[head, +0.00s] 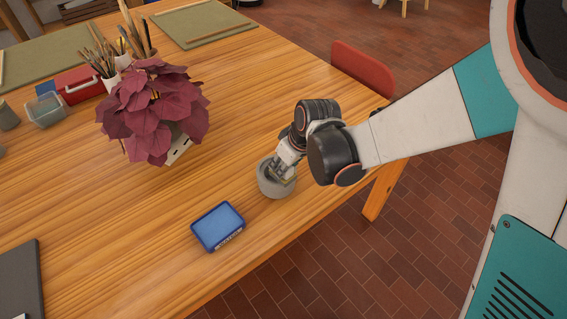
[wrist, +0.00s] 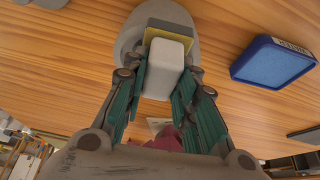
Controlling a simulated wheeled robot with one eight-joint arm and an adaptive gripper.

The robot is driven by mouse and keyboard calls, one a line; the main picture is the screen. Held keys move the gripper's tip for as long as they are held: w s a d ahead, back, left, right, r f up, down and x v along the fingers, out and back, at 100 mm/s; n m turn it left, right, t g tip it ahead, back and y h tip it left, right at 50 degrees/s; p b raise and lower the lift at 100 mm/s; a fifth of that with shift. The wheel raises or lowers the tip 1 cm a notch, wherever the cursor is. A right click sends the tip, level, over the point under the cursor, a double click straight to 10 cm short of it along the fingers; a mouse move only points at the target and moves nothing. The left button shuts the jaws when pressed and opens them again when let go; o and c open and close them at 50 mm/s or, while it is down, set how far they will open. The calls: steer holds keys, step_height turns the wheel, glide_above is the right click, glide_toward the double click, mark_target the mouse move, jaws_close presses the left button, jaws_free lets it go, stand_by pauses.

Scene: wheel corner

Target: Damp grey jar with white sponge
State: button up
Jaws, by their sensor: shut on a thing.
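The grey jar (head: 267,185) stands on the wooden table near its front right edge, and its rounded grey body also shows in the wrist view (wrist: 126,42). My gripper (head: 284,174) is over the jar. In the wrist view, my gripper (wrist: 160,84) is shut on the white sponge (wrist: 166,72), a pale block with a yellowish layer at its far end. The sponge overlaps the jar in the picture; I cannot tell whether they touch. My gripper hides part of the jar and most of the sponge in the head view.
A blue tray with a lighter blue top (head: 218,225) lies left of the jar, nearer the front edge. A red-leaved plant (head: 150,110) stands behind to the left. Brush pots, a red box (head: 80,84) and mats are farther back. Bare table surrounds the jar.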

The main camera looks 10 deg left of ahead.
steer(key=shift+w+d+r, duration=0.1)
steer(key=shift+w+d, duration=0.1)
steer(key=shift+w, duration=0.4)
steer(key=shift+w+d, duration=0.2)
steer(key=shift+w, duration=0.4)
steer(key=shift+w+a, duration=0.3)
steer(key=shift+w, duration=0.3)
steer(key=shift+w+a, duration=0.3)
steer(key=shift+w, duration=0.25)
steer(key=shift+w+a, duration=0.2)
steer(key=shift+a, duration=0.4)
steer(key=shift+w+a, duration=0.15)
steer(key=shift+a, duration=0.4)
steer(key=shift+a, duration=0.15)
steer(key=shift+s+a+f+b, duration=0.1)
steer(key=shift+s+a+b, duration=0.1)
steer(key=shift+s+a, duration=0.25)
steer(key=shift+s+a+f+b, duration=0.1)
steer(key=shift+s+a+b, duration=0.1)
steer(key=shift+a, duration=0.3)
steer(key=shift+s, duration=0.15)
